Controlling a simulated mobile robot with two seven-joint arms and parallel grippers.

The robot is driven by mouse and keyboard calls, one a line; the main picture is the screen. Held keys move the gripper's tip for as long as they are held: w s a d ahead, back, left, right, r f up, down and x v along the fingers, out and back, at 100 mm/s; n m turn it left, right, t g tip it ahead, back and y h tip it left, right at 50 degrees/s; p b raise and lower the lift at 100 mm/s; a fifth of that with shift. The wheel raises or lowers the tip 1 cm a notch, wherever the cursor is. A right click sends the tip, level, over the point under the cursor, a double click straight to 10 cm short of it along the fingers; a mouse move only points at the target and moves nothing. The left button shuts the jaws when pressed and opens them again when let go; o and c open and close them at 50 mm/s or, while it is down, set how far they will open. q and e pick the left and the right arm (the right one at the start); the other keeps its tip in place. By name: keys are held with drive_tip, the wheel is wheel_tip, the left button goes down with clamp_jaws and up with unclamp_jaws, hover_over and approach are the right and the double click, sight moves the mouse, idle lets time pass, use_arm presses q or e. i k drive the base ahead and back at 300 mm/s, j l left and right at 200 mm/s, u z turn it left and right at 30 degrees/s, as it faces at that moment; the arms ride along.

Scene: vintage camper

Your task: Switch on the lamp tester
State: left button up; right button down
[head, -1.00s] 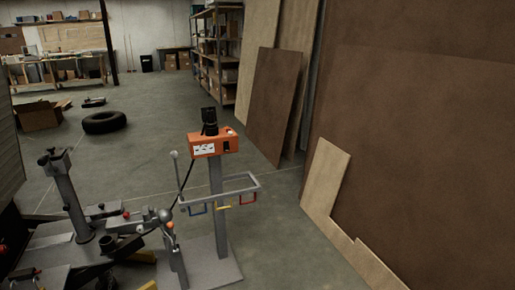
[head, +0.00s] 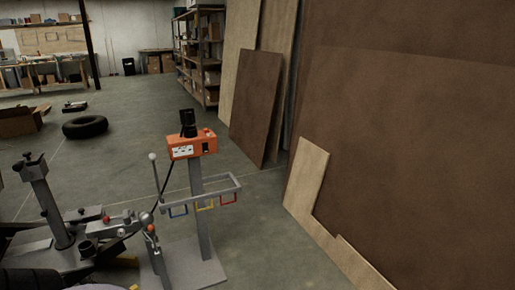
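An orange box (head: 192,145), which looks like the lamp tester, sits on top of a grey post (head: 198,205) left of the middle of the head view. Its front has a white panel (head: 182,152) at left and a small black switch-like part (head: 205,147) at right. A black fitting (head: 188,122) stands on top, with a small red part beside it. The switch position is too small to read. Neither of my grippers is in view.
A grey frame with coloured loops (head: 203,206) juts from the post. A grey machine with levers (head: 60,215) stands close at left. A tyre (head: 85,127) lies on the floor behind. Brown panels (head: 410,140) lean along the right. Floor between post and panels is clear.

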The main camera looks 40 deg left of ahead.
sight(204, 145)
drive_tip(key=z, duration=10.2)
